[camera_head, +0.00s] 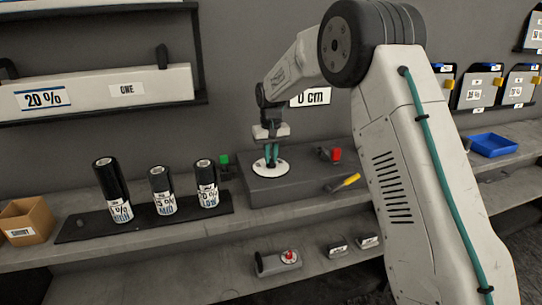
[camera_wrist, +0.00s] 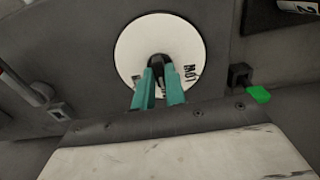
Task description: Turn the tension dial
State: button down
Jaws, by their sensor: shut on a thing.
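The tension dial shows as a white round plate (camera_head: 284,168) on top of a dark grey block (camera_head: 305,185) on the bench. My gripper (camera_head: 271,163) points down over the plate. Its two teal fingers (camera_wrist: 158,82) are shut on the dial's knob, one on each side. The fingers and palm hide part of the knob and plate.
A red-handled part (camera_head: 335,155) and a yellow-handled tool (camera_head: 346,183) lie right of the dial. A green piece (camera_head: 224,160) is at its left. Several labelled rolls (camera_head: 162,190) stand further left, beside a cardboard box (camera_head: 27,222). A blue tray (camera_head: 492,145) is far right.

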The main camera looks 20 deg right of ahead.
aim_at(271, 158)
jog(key=c, duration=1.4)
grip_release()
jog(key=shift+c, duration=0.2)
jog(key=shift+r, duration=0.1)
notch_tip(271, 158, up, 8)
jog(key=shift+d+f, duration=0.1)
jog(key=shift+f, duration=0.05)
jog(key=s+d+r, duration=0.1)
jog(key=s+r, duration=0.1)
jog(key=s, duration=2.2)
jog(key=s+d+r+t, duration=0.1)
jog(key=s+d+r, duration=0.1)
jog(key=s, duration=2.3)
jog(key=shift+r, duration=0.7)
